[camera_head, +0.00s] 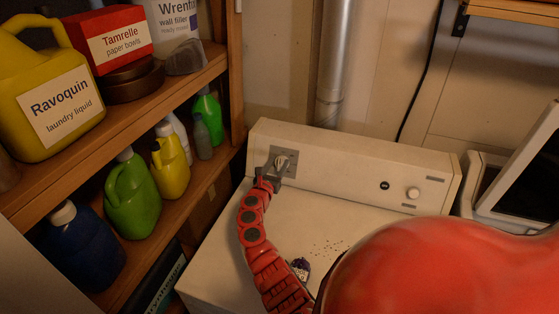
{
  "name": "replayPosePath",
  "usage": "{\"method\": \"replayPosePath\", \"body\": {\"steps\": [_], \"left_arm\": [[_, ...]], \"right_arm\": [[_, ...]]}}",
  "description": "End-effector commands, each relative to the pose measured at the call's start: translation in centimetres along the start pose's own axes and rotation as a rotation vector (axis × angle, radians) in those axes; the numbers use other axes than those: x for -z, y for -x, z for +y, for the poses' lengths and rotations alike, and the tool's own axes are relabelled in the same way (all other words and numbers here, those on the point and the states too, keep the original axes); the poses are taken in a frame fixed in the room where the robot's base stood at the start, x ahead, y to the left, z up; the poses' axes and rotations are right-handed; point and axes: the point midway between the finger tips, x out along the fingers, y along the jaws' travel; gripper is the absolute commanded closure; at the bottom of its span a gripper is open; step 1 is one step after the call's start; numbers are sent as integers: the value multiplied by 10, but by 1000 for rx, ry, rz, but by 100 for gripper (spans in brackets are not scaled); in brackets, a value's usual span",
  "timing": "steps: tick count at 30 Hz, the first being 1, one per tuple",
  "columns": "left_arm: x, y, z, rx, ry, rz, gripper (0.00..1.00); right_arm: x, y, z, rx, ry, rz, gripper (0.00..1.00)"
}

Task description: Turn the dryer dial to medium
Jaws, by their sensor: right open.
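The white dryer (228,238) stands against the wall, with a raised control panel at its back. The dryer dial (282,160) sits on a grey plate at the panel's left end; its setting marks are too small to read. My right gripper (274,168) is at the dial, its grey fingers open and partly covering it. I cannot tell whether the fingers touch the dial. My red right arm runs across the left of the dryer top. My left gripper is not in view.
A second white knob (413,193) and a dark button (384,185) are on the panel's right. A wooden shelf (190,88) with several bottles stands close on the left.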

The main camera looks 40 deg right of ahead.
Motion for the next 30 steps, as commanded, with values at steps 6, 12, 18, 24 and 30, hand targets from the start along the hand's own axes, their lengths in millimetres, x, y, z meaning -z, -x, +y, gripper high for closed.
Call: {"method": "replayPosePath", "body": {"steps": [6, 12, 18, 24, 30], "left_arm": [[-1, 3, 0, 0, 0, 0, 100], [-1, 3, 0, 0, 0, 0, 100], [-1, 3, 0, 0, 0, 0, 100], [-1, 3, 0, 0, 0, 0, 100], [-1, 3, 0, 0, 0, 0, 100]], "right_arm": [[2, -17, 1, -3, 1, 2, 50], [1, -20, 0, -3, 0, 3, 50], [2, -20, 0, -3, 1, 3, 61], [2, -19, 1, -3, 1, 3, 97], [2, -19, 1, -3, 1, 3, 100]]}}
